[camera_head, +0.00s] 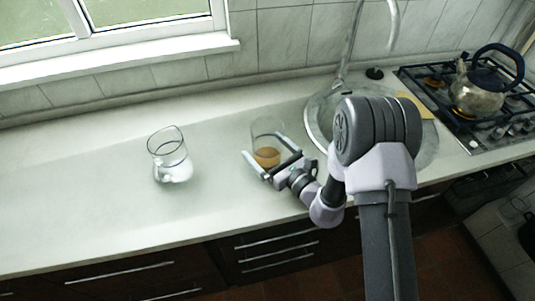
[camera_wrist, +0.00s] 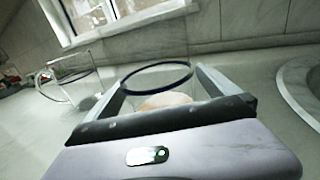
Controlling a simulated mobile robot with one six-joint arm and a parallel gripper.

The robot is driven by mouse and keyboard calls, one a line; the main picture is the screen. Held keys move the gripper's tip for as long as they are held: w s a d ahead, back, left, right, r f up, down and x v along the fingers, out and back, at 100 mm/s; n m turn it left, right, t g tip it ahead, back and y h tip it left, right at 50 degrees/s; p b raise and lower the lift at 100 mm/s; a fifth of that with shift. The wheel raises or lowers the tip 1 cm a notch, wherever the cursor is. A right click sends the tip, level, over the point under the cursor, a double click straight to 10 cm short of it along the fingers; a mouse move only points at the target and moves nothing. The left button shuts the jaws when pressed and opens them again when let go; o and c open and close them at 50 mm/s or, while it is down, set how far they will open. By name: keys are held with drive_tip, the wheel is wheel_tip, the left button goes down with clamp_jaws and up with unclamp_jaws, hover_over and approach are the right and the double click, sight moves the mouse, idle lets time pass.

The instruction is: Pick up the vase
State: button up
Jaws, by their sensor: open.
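A clear glass vessel, which I take as the vase (camera_head: 266,151), stands upright on the counter with something amber-brown in its lower part. It also shows in the wrist view (camera_wrist: 158,97), with a dark round rim. My gripper (camera_head: 262,145) is open, with one finger on each side of the vase. In the wrist view, my gripper (camera_wrist: 160,82) has the vase between its fingers. I cannot tell whether either finger touches the glass. The vase's base is partly hidden by my gripper.
A clear glass jug (camera_head: 171,160) stands to the left, with free counter (camera_head: 90,190) around it. The sink (camera_head: 322,112) with its tap (camera_head: 352,45) is to the right, partly behind my arm. A kettle (camera_head: 478,95) sits on the hob (camera_head: 440,85) at far right.

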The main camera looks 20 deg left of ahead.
sight(259, 133)
drive_tip(key=shift+x, duration=1.2)
drive_tip(key=c, duration=2.1)
drive_tip(key=shift+r+p, duration=1.05)
drive_tip(key=shift+r, duration=0.8)
drive_tip(key=s+d, duration=0.3)
drive_tip(key=s, duration=0.1)
drive_tip(key=s+d, duration=0.3)
drive_tip(key=s, duration=0.1)
drive_tip(key=s+d+r, duration=0.1)
drive_tip(key=s+d, duration=0.2)
drive_tip(key=s, duration=0.2)
drive_tip(key=shift+r, duration=0.1)
